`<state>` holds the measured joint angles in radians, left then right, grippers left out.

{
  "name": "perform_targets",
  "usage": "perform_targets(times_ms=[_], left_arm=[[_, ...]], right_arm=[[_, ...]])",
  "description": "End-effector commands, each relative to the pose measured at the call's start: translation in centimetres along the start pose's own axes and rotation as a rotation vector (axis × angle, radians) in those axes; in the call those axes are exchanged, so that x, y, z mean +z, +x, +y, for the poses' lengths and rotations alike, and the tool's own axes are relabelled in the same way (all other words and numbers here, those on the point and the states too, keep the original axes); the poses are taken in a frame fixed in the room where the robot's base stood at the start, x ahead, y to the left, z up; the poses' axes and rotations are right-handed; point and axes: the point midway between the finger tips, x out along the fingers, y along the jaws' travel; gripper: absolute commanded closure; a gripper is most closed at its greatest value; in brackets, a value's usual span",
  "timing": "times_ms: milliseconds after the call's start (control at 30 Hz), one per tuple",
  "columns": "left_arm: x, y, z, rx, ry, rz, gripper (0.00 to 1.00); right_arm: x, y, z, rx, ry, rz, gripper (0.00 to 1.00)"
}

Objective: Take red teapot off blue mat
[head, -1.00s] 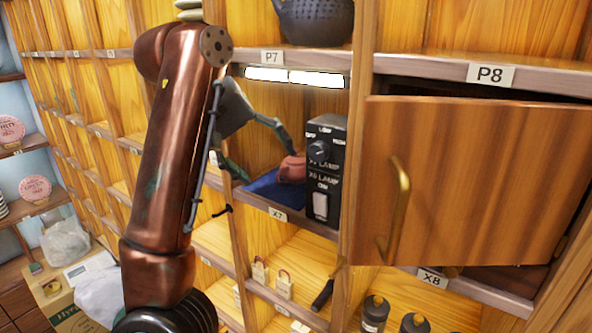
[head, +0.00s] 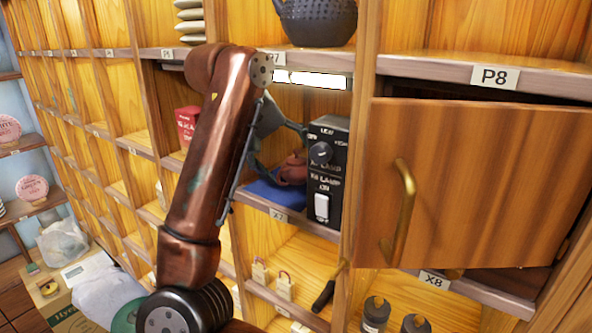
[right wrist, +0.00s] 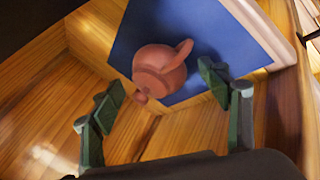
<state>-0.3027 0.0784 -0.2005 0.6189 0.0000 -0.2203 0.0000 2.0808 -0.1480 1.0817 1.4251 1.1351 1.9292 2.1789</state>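The small red teapot (head: 293,170) sits on the blue mat (head: 272,193) in the lit compartment X7, partly hidden by the control box. In the right wrist view the teapot (right wrist: 158,72) is near the edge of the blue mat (right wrist: 128,32), its looped handle toward the upper right. My right gripper (head: 280,153) reaches into the compartment beside the teapot. In the right wrist view its green fingers are spread wide, with the teapot ahead of the gap and no clear contact. My left gripper is out of view.
A black lamp control box (head: 326,172) stands at the compartment's right front. A wooden door (head: 470,185) with a brass handle is to its right. A dark teapot (head: 318,22) sits on the shelf above. A red box (head: 187,124) stands in a compartment to the left.

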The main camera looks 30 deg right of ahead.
Motion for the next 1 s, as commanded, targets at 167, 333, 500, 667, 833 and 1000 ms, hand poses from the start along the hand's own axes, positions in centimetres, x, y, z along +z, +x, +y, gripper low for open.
perform_targets(times_ms=[167, 333, 500, 667, 833, 1000], left_arm=[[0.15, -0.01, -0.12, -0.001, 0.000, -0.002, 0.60], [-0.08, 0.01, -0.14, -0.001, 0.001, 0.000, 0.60], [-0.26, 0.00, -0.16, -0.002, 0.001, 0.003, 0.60], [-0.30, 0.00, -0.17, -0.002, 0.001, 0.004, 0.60], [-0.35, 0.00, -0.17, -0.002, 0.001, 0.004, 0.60], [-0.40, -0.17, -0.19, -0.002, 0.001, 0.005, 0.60]], right_arm=[[-0.01, 0.04, -0.01, 0.000, 0.000, -0.001, 0.42], [0.00, 0.03, -0.01, 0.000, 0.000, -0.001, 0.54], [-0.01, 0.02, 0.00, 0.000, 0.000, -0.001, 0.65], [-0.01, 0.01, 0.00, 0.000, 0.000, -0.001, 0.77], [-0.01, -0.02, 0.03, 0.001, 0.000, 0.000, 0.79], [-0.02, -0.10, 0.19, 0.001, 0.002, -0.001, 0.79]])
